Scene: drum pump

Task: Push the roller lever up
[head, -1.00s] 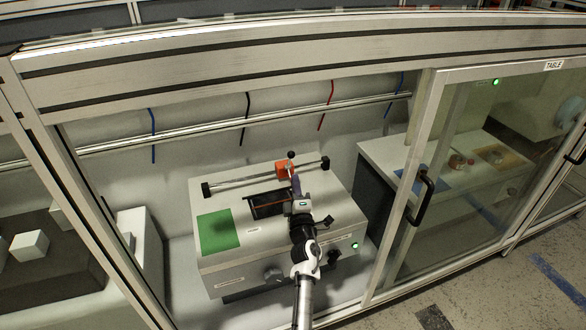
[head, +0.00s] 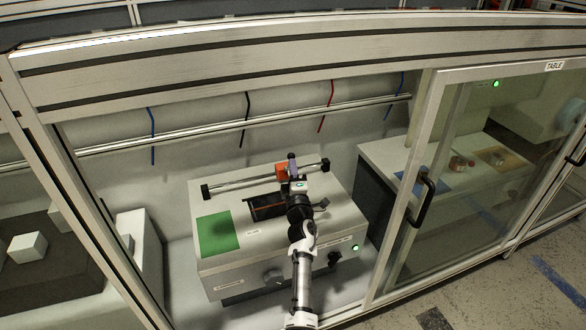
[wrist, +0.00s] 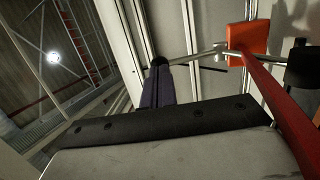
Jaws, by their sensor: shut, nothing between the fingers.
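An orange block (head: 281,172) sits on the metal rail across the top of the white machine. In the wrist view the roller lever (wrist: 205,53) is a thin metal rod running from the orange block (wrist: 248,38) to a dark knob (wrist: 160,61). My gripper (head: 292,160) is shut and empty, right beside the orange block, and hides most of the lever in the head view. In the wrist view its dark purple fingers (wrist: 158,84) end at the knob; I cannot tell for sure whether they touch it.
The machine (head: 225,262) has a green patch (head: 218,232), a dark slot (head: 265,206) and front knobs. A glass door with a black handle (head: 420,197) stands to the right. The frame's top beam (head: 240,62) crosses above. White cubes (head: 27,247) lie at left.

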